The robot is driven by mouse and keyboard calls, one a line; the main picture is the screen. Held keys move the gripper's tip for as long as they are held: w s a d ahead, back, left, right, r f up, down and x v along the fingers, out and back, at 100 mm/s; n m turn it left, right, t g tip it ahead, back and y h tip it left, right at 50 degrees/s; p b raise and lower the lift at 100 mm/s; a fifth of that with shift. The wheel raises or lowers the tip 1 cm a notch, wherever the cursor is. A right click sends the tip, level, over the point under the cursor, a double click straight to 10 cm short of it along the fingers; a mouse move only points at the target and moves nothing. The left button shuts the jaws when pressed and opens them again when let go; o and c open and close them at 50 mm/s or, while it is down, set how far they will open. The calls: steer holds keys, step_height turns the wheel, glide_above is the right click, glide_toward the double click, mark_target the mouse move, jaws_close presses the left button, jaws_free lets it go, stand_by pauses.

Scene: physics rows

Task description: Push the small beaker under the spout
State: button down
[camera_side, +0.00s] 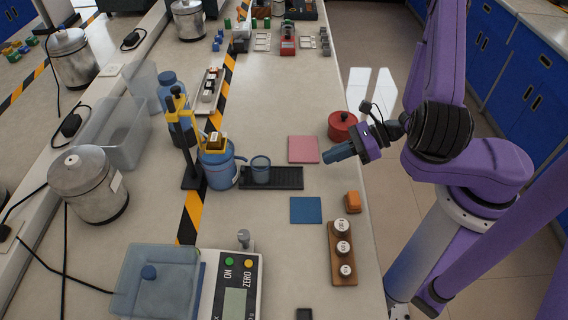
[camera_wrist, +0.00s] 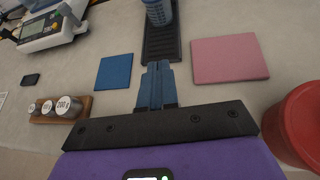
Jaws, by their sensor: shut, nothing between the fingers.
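The small blue-grey beaker (camera_side: 260,169) stands upright on a black ribbed track (camera_side: 290,178), near the track's left end. A larger blue can (camera_side: 220,172) stands just left of it; I cannot clearly make out its spout. In the wrist view the beaker (camera_wrist: 158,11) is at the top edge, partly cut off, on the far part of the track (camera_wrist: 161,45). My gripper (camera_side: 328,159) is shut and empty, to the right of the track and apart from the beaker. In the wrist view its blue fingers (camera_wrist: 157,68) point along the track towards the beaker.
A pink pad (camera_side: 303,149) and a blue pad (camera_side: 306,210) lie either side of my gripper's line to the track. A red pot (camera_side: 342,125), an orange block (camera_side: 352,202) and a weight rack (camera_side: 342,255) stand nearby. A yellow-clamped stand (camera_side: 190,165) is beside the can.

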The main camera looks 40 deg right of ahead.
steer(key=shift+s+d+f+t+y, duration=0.15)
steer(key=shift+s+f+t+y, duration=0.45)
steer(key=shift+f+t, duration=0.2)
steer(key=shift+s+f+t+y, duration=0.1)
steer(key=shift+s+t+y, duration=0.15)
steer(key=shift+t, duration=0.25)
steer(key=shift+s+a+t+y, duration=0.15)
steer(key=shift+t+y, duration=0.1)
steer(key=shift+t, duration=0.35)
steer(key=shift+s+a+t+y, duration=0.15)
steer(key=shift+t+y, duration=0.05)
steer(key=shift+t, duration=0.4)
steer(key=shift+x, duration=7)
steer(key=shift+w, duration=0.1)
steer(key=shift+x, duration=1.15)
steer(key=shift+f, duration=0.1)
